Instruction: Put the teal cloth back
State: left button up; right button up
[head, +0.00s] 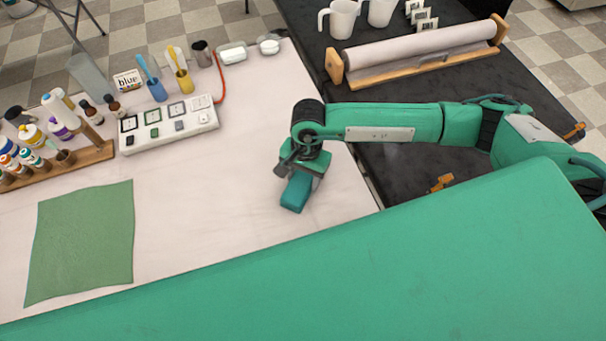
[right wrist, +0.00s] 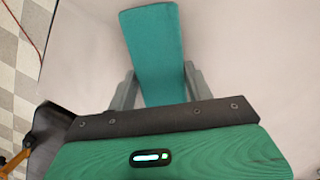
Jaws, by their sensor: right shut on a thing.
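The teal cloth (head: 296,192) is a folded, block-like teal piece hanging below my right gripper (head: 303,174) in the head view. In the right wrist view the cloth (right wrist: 152,45) extends out from between the two grey fingers of the right gripper (right wrist: 158,85), which are shut on it. The gripper is over the right part of the white-covered table (head: 230,225). I cannot tell whether the cloth touches the table top. My left gripper is not in view.
A green mat (head: 82,240) lies flat at the left. A white board with small tiles (head: 170,128) and a wooden rack of bottles (head: 75,165) stand behind it. A paper roll (head: 415,52) lies on the dark table (head: 400,185) at right. The white table's middle is clear.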

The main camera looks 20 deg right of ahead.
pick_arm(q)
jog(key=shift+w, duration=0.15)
pick_arm(e)
jog(key=shift+f, duration=0.15)
jog(key=o, duration=0.7)
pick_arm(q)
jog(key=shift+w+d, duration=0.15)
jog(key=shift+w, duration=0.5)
pick_arm(e)
jog(key=o, duration=0.4)
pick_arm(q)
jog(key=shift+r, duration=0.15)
